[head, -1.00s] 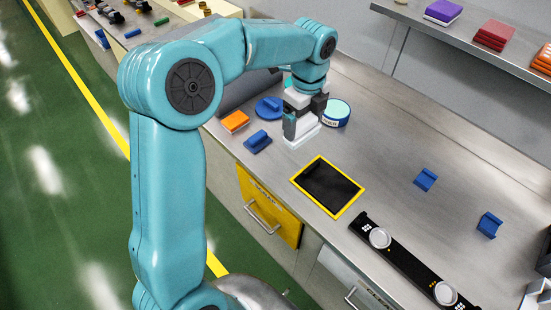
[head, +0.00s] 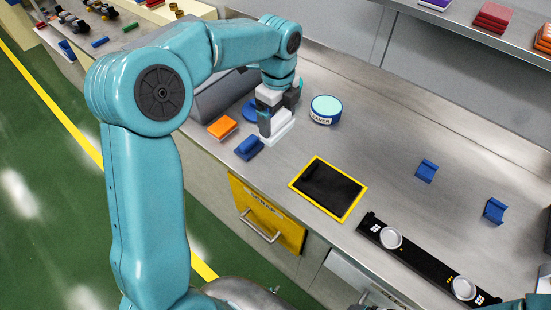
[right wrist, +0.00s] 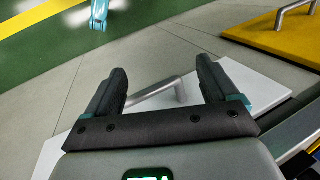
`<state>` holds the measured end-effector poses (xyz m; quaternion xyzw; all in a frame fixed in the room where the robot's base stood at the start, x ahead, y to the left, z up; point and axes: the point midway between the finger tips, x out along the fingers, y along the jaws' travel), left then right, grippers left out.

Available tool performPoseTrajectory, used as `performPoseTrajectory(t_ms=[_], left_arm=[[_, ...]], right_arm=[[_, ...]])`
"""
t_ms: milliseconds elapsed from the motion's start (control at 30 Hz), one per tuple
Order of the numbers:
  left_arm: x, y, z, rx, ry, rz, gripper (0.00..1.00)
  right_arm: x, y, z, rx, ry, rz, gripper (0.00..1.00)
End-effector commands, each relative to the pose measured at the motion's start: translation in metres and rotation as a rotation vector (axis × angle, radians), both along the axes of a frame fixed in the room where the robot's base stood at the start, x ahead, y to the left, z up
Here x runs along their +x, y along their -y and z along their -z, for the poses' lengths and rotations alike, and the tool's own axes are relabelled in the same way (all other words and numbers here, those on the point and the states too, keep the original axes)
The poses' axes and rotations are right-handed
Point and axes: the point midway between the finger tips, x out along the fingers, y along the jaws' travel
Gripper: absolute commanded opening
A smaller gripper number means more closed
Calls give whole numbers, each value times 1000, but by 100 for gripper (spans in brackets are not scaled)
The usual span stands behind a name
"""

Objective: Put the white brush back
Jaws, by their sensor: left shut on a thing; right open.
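The white brush (head: 283,133) is in the head view, near the back left of the metal bench. My left gripper (head: 272,118) is above it with its fingers shut on its upper part. The brush's flat white base shows below the fingers, low over or on the bench top; I cannot tell which. The fingers hide part of the brush. My right gripper (right wrist: 162,75) is open and empty in the right wrist view, facing a white drawer front with a metal handle (right wrist: 155,92).
A cleaner tin (head: 326,110) stands right of the brush. A blue block (head: 249,148), an orange block (head: 222,128) and a blue round piece (head: 250,110) lie to its left. Bench between is clear.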

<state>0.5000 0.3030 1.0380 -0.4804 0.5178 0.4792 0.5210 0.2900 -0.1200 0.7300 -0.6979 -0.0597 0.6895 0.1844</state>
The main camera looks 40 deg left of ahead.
Motion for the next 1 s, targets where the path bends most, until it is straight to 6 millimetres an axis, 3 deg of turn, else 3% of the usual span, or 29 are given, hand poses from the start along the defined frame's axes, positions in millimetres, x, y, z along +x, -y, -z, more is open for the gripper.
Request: performPoseTrajectory(t_ms=[200, 333, 767, 1000], left_arm=[[-2, 0, 65, -1, -7, 0, 55], [-1, -1, 94, -2, -4, -1, 55], [0, -3, 149, -1, -2, -1, 55], [0, -4, 153, -1, 1, -1, 55]], right_arm=[[0, 0, -2, 0, 0, 0, 87], [0, 0, -3, 0, 0, 0, 87], [0, 0, -7, 0, 0, 0, 87], [0, 0, -7, 0, 0, 0, 87]])
